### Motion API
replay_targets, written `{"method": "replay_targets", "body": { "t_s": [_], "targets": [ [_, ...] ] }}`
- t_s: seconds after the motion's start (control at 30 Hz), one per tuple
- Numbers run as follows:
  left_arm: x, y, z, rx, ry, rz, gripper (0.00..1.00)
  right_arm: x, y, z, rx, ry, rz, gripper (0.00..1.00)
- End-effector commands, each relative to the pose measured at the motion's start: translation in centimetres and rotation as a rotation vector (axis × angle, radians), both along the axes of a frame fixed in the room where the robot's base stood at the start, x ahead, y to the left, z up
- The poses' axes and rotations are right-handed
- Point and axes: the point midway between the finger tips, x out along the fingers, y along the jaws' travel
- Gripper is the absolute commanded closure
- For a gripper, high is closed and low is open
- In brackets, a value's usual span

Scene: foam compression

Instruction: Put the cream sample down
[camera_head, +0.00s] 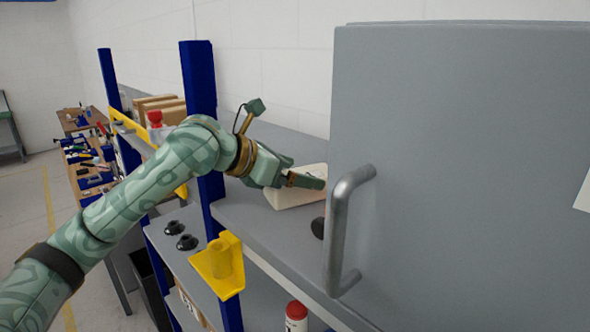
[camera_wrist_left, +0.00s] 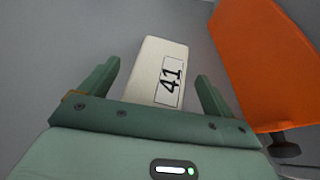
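The cream sample (camera_head: 296,196) is a pale block on the grey shelf (camera_head: 262,232), beside the grey cabinet door. In the left wrist view the cream sample (camera_wrist_left: 150,62) carries a label reading 41 and lies between my left fingers. My left gripper (camera_head: 308,180) is at the sample, and its fingers cover part of it in the head view. In the left wrist view my left gripper (camera_wrist_left: 158,70) has its fingers apart, with a gap on each side of the sample. The sample's underside is hidden. My right gripper is not in view.
A large grey door (camera_head: 460,160) with a metal handle (camera_head: 338,235) fills the right. An orange panel (camera_wrist_left: 265,65) stands close right of my left gripper. Blue posts (camera_head: 198,85) and a yellow bracket (camera_head: 218,265) edge the shelf. Cardboard boxes (camera_head: 160,108) sit farther back.

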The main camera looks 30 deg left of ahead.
Motion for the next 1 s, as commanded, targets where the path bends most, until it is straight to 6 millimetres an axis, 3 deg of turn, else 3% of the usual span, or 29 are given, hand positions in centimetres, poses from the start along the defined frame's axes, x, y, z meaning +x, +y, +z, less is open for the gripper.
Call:
{"method": "replay_targets", "body": {
  "t_s": [0.27,0.7,1.0],
  "targets": [
    [-0.3,0.3,0.2,0.001,-0.002,0.001,0.11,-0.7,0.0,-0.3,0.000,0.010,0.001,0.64],
    [-5.5,3.3,3.0,0.001,-0.003,0.000,0.11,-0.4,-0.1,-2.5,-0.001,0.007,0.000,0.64],
    [-5.8,3.5,3.4,-0.001,-0.002,-0.001,0.11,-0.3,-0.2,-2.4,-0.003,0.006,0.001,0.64]
  ]
}}
